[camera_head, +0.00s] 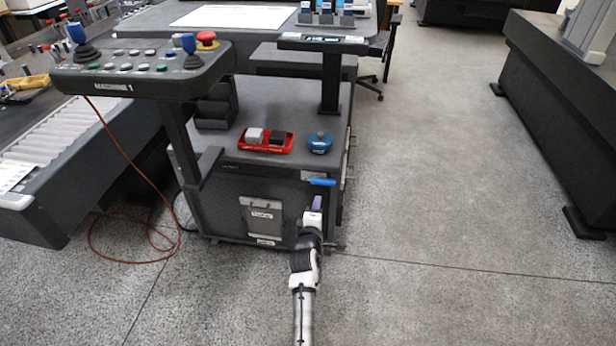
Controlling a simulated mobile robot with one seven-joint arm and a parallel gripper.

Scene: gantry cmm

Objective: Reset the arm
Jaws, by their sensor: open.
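My arm reaches up from the bottom of the head view, in front of a dark cabinet (215,195). My gripper (317,202) is at the arm's far end, small in the picture, by the cabinet's right front corner and just below a blue bar (322,182). It is open. I see nothing held in it. I cannot tell whether it touches the cabinet.
On the cabinet stand a red tray (245,145) with small blocks and a blue round object (320,143). A control panel (140,70) overhangs at left, with a red cable (125,165) hanging to the floor. Open floor (440,200) lies right, before a dark bench (570,120).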

